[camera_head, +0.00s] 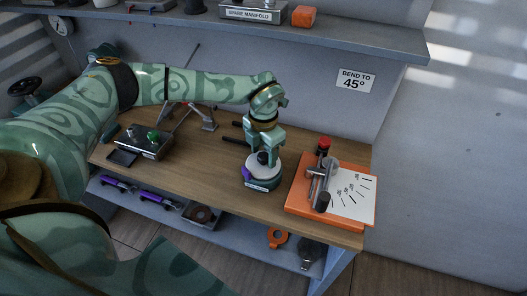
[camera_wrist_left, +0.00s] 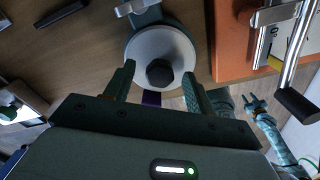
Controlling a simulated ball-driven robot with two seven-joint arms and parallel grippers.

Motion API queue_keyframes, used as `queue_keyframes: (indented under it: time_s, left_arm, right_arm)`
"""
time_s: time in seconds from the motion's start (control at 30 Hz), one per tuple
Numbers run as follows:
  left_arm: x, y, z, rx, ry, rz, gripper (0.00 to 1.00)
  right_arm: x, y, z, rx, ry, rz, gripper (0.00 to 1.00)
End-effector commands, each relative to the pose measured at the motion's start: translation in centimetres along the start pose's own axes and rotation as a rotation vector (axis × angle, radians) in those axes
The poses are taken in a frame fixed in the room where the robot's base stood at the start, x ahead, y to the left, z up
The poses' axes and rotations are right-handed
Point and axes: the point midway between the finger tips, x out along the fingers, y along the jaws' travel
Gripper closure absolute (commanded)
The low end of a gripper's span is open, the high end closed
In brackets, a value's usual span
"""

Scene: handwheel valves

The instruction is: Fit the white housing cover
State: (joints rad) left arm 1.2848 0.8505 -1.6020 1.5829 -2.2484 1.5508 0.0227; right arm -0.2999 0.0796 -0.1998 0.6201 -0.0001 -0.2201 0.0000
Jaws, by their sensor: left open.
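The white housing cover (camera_head: 256,171) is a round disc with a dark knob (camera_wrist_left: 160,73) at its middle. It sits on a round green base (camera_head: 262,184) with a small front label, near the table's front edge. In the wrist view the cover (camera_wrist_left: 180,48) lies beyond my fingers. My left gripper (camera_head: 264,151) points down over the cover, its open fingers on either side of the knob; I cannot tell whether they touch it. What looks like my right gripper (camera_wrist_left: 255,104) shows small at the right of the wrist view.
An orange board (camera_head: 301,190) with a metal lever and a marked white sheet stands close right. A grey box (camera_head: 146,142) with knobs is at left on the wooden table (camera_head: 205,175). A lower shelf holds purple-handled tools (camera_head: 118,183). A wall sign reads "BEND TO 45°" (camera_head: 355,80).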

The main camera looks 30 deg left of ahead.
Motion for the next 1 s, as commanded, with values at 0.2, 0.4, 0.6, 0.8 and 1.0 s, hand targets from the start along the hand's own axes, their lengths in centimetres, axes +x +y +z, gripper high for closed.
queue_keyframes:
  time_s: [0.2, 0.4, 0.6, 0.8, 1.0]
  left_arm:
    - [-1.9, 0.0, 0.0, 0.0, -0.001, 0.0, 0.45]
    - [-3.4, 0.0, 0.0, 0.0, -0.001, 0.0, 0.45]
    - [-4.7, 0.0, 0.0, 0.0, -0.001, 0.0, 0.45]
    - [-4.7, 0.0, 0.0, 0.0, 0.0, -0.001, 0.45]
    - [-4.9, 0.0, 0.0, 0.0, -0.001, 0.0, 0.45]
  right_arm:
    - [-1.7, 0.1, -0.4, 0.0, 0.006, 0.002, 0.64]
    - [-3.0, 0.2, -0.7, 0.0, 0.01, 0.003, 0.64]
    - [-4.2, 0.3, -0.9, 0.0, 0.013, 0.004, 0.64]
    - [-4.2, 0.3, -0.9, 0.0, 0.013, 0.004, 0.64]
    - [-4.2, 0.3, -0.9, 0.0, 0.013, 0.004, 0.64]
